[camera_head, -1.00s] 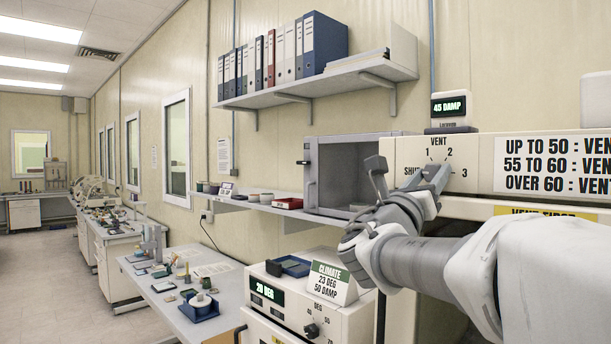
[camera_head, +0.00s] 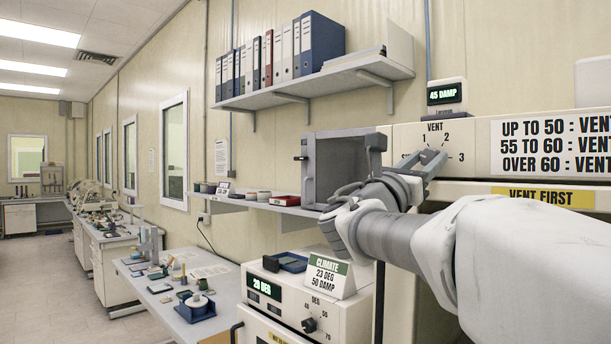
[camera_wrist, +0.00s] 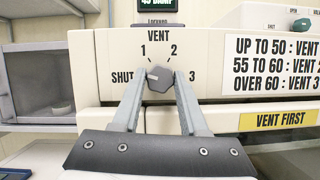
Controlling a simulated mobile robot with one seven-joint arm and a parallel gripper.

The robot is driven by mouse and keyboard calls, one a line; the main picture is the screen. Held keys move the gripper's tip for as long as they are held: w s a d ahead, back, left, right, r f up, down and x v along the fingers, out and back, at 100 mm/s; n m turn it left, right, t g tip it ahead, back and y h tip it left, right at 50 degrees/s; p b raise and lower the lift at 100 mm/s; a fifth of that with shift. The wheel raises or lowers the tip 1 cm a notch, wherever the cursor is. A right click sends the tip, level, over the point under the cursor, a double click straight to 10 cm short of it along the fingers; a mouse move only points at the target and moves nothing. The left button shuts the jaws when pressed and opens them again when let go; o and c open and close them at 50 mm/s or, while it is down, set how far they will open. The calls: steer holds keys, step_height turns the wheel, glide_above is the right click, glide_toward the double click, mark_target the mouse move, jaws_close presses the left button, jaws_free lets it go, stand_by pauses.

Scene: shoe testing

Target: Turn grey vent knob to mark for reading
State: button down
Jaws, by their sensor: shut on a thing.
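The grey vent knob (camera_wrist: 160,79) is on the cream panel in the wrist view, ringed by SHUT, 1, 2 and 3. A pale line on its left part seems to point toward SHUT. My gripper (camera_wrist: 159,84) is shut on the knob, one finger on each side. In the head view my gripper (camera_head: 432,158) reaches the panel and mostly hides the knob. The reading display (camera_head: 445,93) above the panel shows 45 DAMP. The rule sign (camera_head: 555,143) lists UP TO 50, 55 TO 60 and OVER 60, its right edge cut off.
A VENT FIRST label (camera_head: 543,197) is below the panel. An open grey chamber (camera_head: 311,172) stands left of my gripper. A climate unit (camera_head: 262,312) with its own dial and a CLIMATE card (camera_head: 327,276) is below. A binder shelf (camera_head: 310,84) is above.

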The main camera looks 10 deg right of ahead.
steer(key=m+g+b, duration=0.1)
steer(key=m, duration=0.2)
steer(key=m+g+h+b, duration=0.1)
steer(key=m+g, duration=0.1)
steer(key=m, duration=0.1)
steer(key=shift+w+a+f+m+b, duration=0.1)
steer(key=shift+w+m+b, duration=0.05)
steer(key=shift+m+b, duration=0.25)
steer(key=shift+m+g, duration=1.3)
steer(key=shift+m, duration=1.1)
steer(key=shift+r, duration=0.2)
steer(key=shift+c, duration=2.2)
jaws_free()
steer(key=b+v, duration=0.3)
steer(key=v, duration=1.4)
steer(key=shift+a+f, duration=0.25)
